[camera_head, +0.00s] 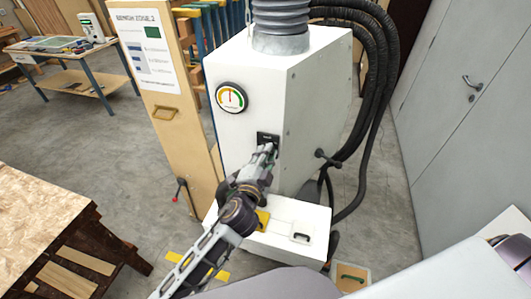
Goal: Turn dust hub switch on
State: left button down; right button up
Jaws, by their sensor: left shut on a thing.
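The dust hub (308,110) is a white cabinet with a grey duct on top and a round gauge (231,97) on its front. The dust hub switch (268,137) is a small black plate low on the front face, right of and below the gauge. My left gripper (264,153) reaches up to it and is shut on the switch. The fingertips cover the lower part of the plate, so the switch's position cannot be told. My right gripper is out of view; only a bit of what looks like my right arm shows at the right edge.
A tan board with a "Bench Zone 2" sign (152,45) stands left of the hub. A wooden workbench (40,225) is at the lower left. Black hoses (385,70) run down the hub's right side. Grey cabinets (465,130) line the right. Open floor lies at left.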

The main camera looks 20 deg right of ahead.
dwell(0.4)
pick_arm(q)
jog(key=c, duration=1.4)
grip_release()
jog(key=shift+v, duration=6)
